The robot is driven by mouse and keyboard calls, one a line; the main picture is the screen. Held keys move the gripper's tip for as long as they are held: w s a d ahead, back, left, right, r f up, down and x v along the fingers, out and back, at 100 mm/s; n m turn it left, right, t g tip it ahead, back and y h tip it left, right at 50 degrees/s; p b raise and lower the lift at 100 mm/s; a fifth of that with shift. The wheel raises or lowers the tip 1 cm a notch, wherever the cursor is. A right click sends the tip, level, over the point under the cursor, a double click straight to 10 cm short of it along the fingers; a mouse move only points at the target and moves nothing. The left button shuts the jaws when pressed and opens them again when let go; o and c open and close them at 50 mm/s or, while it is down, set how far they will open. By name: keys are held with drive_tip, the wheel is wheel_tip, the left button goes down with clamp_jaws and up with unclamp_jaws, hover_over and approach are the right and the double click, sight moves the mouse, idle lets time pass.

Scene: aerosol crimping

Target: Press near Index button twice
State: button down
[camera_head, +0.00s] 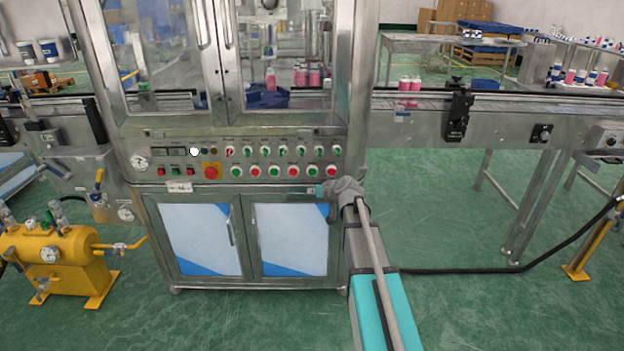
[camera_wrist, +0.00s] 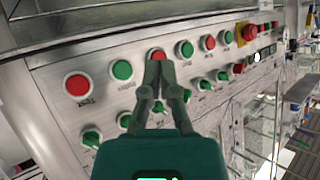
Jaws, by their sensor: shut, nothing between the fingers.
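The control panel (camera_head: 190,165) on the front of the machine has a lower row of round green and red push buttons. The labels are too small to read, so I cannot tell which one is Index. In the wrist view my gripper (camera_wrist: 156,68) is shut and empty. Its fingertips overlap the lower part of a red button (camera_wrist: 157,54), with a green button (camera_wrist: 122,70) and a larger-looking red button (camera_wrist: 77,85) to the left. Contact cannot be told. In the head view my gripper (camera_head: 318,191) is just below the panel's right part.
A row of green selector knobs (camera_wrist: 126,119) runs beside the buttons. A red emergency stop on a yellow plate (camera_head: 211,171) is on the panel's left. Cabinet doors (camera_head: 290,240) are below, a conveyor (camera_head: 425,97) is to the right, and a yellow tank (camera_head: 60,262) stands left.

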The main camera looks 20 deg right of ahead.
sight(309, 174)
drive_tip(key=shift+w+d, duration=0.1)
drive_tip(key=shift+w, duration=0.15)
idle(0.3)
drive_tip(key=shift+w+d, duration=0.45)
drive_tip(key=shift+w, duration=0.9)
drive_tip(key=shift+w+d, duration=0.4)
drive_tip(key=shift+w, duration=0.9)
drive_tip(key=shift+w+d, duration=0.45)
drive_tip(key=shift+w, duration=0.9)
drive_tip(key=shift+w+d, duration=0.25)
drive_tip(key=shift+w, duration=0.5)
drive_tip(key=shift+s, duration=0.2)
drive_tip(key=shift+s+a, duration=0.25)
drive_tip(key=shift+s, duration=0.45)
drive_tip(key=shift+s+a, duration=0.25)
drive_tip(key=shift+s, duration=0.5)
drive_tip(key=shift+s+a, duration=0.25)
drive_tip(key=shift+s, duration=0.55)
drive_tip(key=shift+s+a, duration=0.25)
drive_tip(key=shift+s, duration=0.5)
